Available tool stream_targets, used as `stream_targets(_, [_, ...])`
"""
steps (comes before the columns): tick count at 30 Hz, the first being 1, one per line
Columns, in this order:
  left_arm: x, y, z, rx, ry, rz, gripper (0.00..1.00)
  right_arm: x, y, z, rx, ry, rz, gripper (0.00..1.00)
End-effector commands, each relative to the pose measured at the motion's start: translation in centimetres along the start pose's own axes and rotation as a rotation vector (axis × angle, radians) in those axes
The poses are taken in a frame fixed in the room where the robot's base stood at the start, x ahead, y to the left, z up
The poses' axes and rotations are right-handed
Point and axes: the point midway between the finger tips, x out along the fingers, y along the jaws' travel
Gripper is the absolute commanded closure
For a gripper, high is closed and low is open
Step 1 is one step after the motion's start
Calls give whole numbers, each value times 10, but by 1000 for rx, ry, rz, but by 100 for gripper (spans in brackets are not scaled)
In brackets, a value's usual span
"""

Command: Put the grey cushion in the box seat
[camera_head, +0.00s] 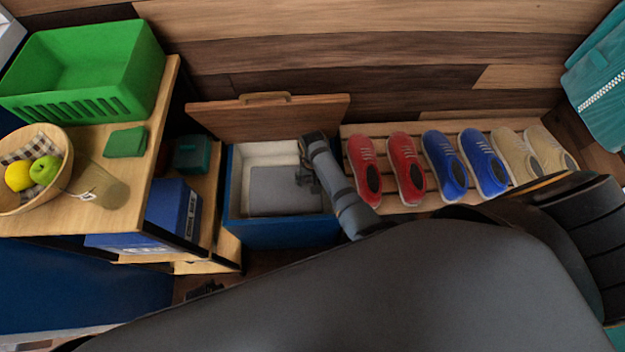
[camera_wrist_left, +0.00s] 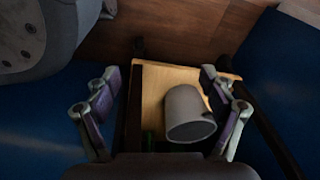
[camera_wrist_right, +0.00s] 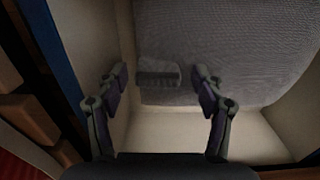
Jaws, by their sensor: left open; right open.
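The grey cushion (camera_head: 270,190) lies inside the blue box seat (camera_head: 280,236), whose wooden lid (camera_head: 268,118) stands open behind it. In the right wrist view the cushion (camera_wrist_right: 225,45) rests on the pale floor of the box, with a grey tab (camera_wrist_right: 158,72) on it. My right gripper (camera_head: 305,176) reaches into the box from the right. Its fingers (camera_wrist_right: 160,90) are open above the tab and cushion edge, with nothing held. My left gripper (camera_wrist_left: 160,82) is open and empty in its own wrist view. There it is over a wooden shelf with a grey mug-like object (camera_wrist_left: 190,115).
Red, blue and beige shoes stand on a slatted rack (camera_head: 400,205) right of the box. A counter at left holds a green crate (camera_head: 90,75) and fruit bowl (camera_head: 62,180). A blue carton (camera_head: 172,208) sits on the shelf beneath. A teal bag (camera_head: 598,85) is at far right.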

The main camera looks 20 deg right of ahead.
Motion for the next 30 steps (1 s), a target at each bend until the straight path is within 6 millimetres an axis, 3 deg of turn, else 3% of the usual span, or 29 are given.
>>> stream_targets(1, [-1,-1,11,0,-12,-1,17,-15,-1,-1,0,2,-2,31])
stream_targets(6, [1,-2,32,0,-16,-3,17,-51,-1,0,1,1,-2,31])
stream_targets(12, [4,-3,47,0,-18,-3,17,-74,0,0,0,0,0,31])
stream_targets(30, [6,-3,48,0,-17,-4,17,-76,0,0,0,0,0,31])
